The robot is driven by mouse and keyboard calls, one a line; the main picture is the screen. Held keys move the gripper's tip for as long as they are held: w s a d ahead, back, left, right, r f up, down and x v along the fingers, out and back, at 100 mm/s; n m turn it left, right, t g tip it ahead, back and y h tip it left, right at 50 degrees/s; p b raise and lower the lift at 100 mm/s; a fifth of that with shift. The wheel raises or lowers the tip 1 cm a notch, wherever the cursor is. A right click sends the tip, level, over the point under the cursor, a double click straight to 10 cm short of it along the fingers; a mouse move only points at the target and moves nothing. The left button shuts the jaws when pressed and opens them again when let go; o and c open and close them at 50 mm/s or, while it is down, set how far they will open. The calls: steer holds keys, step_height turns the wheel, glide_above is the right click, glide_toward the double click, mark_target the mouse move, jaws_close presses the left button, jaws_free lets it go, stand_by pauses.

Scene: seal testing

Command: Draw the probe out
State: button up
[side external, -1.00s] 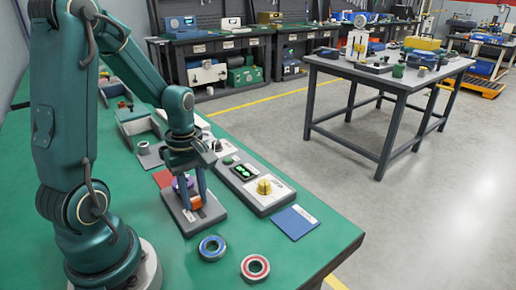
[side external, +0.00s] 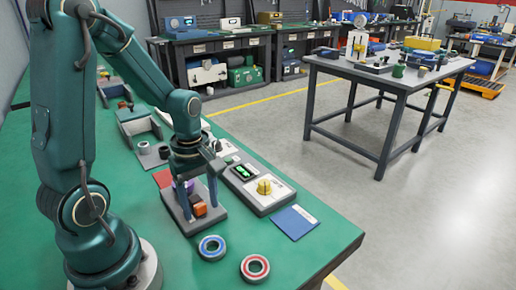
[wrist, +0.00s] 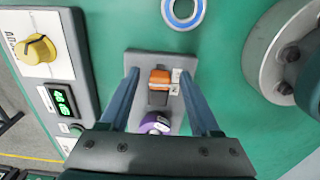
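A grey fixture plate (wrist: 135,60) lies under my gripper; it also shows in the side view (side external: 216,223). On it are an orange block with a dark part (wrist: 159,78) and a round purple piece (wrist: 153,123) close by. I cannot tell for certain which of these is the probe. In the side view the orange block (side external: 200,210) shows low between my fingers, and the purple piece (side external: 190,187) is partly hidden by a finger. My gripper (wrist: 159,73) is open, pointing down, with one finger on each side of the orange block and a gap to both.
A meter box with a yellow knob (side external: 264,187) and a green-lit display stands beside the plate. A blue-marked ring (side external: 212,248), a red-marked ring (side external: 255,268) and a blue card (side external: 294,222) lie nearer the table's edges. Several other parts line the table behind.

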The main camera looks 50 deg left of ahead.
mark_target(201, 206)
steer(key=shift+w+r, duration=0.1)
steer(key=shift+r, duration=2.45)
steer(key=s+d+r+m+t, duration=0.3)
steer(key=d+r+m+t, duration=0.2)
steer(key=m, duration=1.3)
steer(key=d+r, duration=0.2)
steer(key=d, duration=0.1)
steer(key=shift+s+d+r+t, duration=0.2)
steer(key=shift+d+r+t, duration=0.1)
steer(key=shift+d+r, duration=0.1)
